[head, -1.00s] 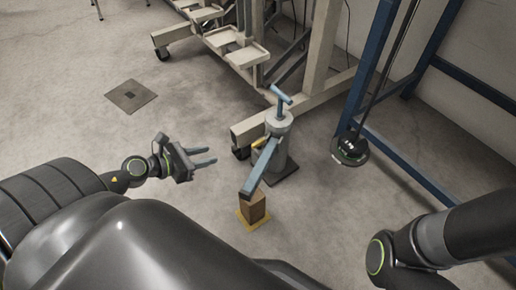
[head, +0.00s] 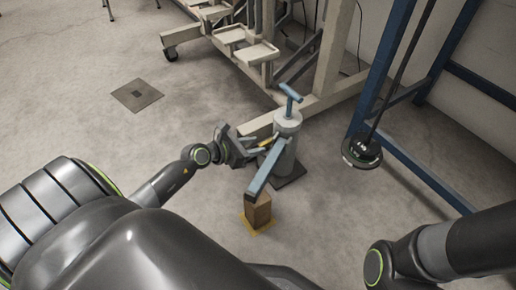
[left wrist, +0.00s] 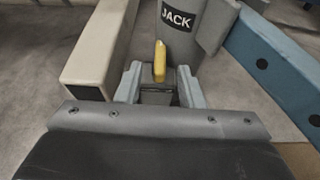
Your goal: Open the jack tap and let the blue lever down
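The grey jack (head: 287,150), labelled JACK in the left wrist view (left wrist: 181,35), stands upright with a blue T-handle (head: 290,93) on top. Its blue lever (head: 267,168) slopes toward me, its near end over a wooden block (head: 258,210); I cannot tell if they touch. It also shows at the right of the left wrist view (left wrist: 265,62). The yellow tap (left wrist: 160,62) sticks out from the jack's side. My left gripper (left wrist: 160,84) is open, its fingers on either side of the tap, with gaps visible. My right arm shows at lower right; its gripper is out of view.
The block stands on a yellow plate (head: 249,228). A beige wheeled frame (head: 322,92) is behind the jack. A blue frame (head: 383,65) and a dark hanging disc (head: 362,151) are to its right.

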